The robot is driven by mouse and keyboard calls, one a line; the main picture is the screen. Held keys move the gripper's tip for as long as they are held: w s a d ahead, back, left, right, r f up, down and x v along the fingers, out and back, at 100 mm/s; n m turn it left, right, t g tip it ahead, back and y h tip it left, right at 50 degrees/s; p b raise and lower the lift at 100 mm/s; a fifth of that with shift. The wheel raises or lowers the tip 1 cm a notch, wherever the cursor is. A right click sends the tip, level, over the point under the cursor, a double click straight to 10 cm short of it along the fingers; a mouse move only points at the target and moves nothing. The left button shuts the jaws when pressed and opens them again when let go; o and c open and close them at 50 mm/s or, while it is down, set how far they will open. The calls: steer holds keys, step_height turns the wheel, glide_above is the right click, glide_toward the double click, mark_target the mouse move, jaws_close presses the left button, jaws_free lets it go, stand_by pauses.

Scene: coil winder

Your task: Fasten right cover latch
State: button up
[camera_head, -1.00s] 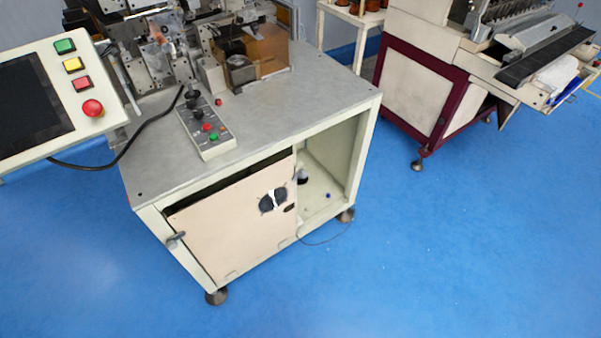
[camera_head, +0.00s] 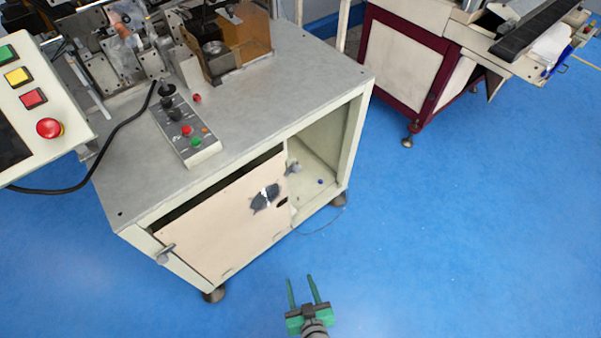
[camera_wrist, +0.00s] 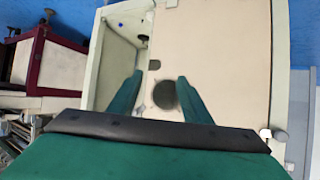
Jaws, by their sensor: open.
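The beige cover panel (camera_head: 225,215) stands in the front of the grey-topped cabinet, with a dark gap along its top edge. The right cover latch (camera_head: 291,168), a small grey knob, sits at the panel's upper right edge. In the wrist view, which looks turned around, a small knob (camera_wrist: 143,40) shows at the panel's left edge. The left latch (camera_head: 166,253) is at the panel's left edge. My gripper (camera_head: 300,279), with green fingers, is open and empty in front of the cabinet, apart from the latch. The wrist view shows its fingers (camera_wrist: 160,78) spread before the panel.
An open compartment (camera_head: 318,178) lies right of the panel. A control box (camera_head: 187,135) stands on the cabinet top (camera_head: 255,105). A screen panel with a red button (camera_head: 49,128) is at the left. A maroon-framed machine (camera_head: 408,70) stands at the right. The blue floor in front is clear.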

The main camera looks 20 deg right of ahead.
steer(key=w+d+f+y, duration=0.2)
steer(key=w+d+f, duration=0.15)
steer(key=w, duration=0.55)
steer(key=n+t+y, duration=0.4)
steer(key=t, duration=0.1)
glide_toward(298, 171)
steer(key=x, duration=0.7)
steer(key=shift+w, duration=0.35)
steer(key=shift+w+a, duration=0.2)
steer(key=shift+w, duration=0.25)
steer(key=shift+s, duration=0.1)
steer(key=c, duration=1)
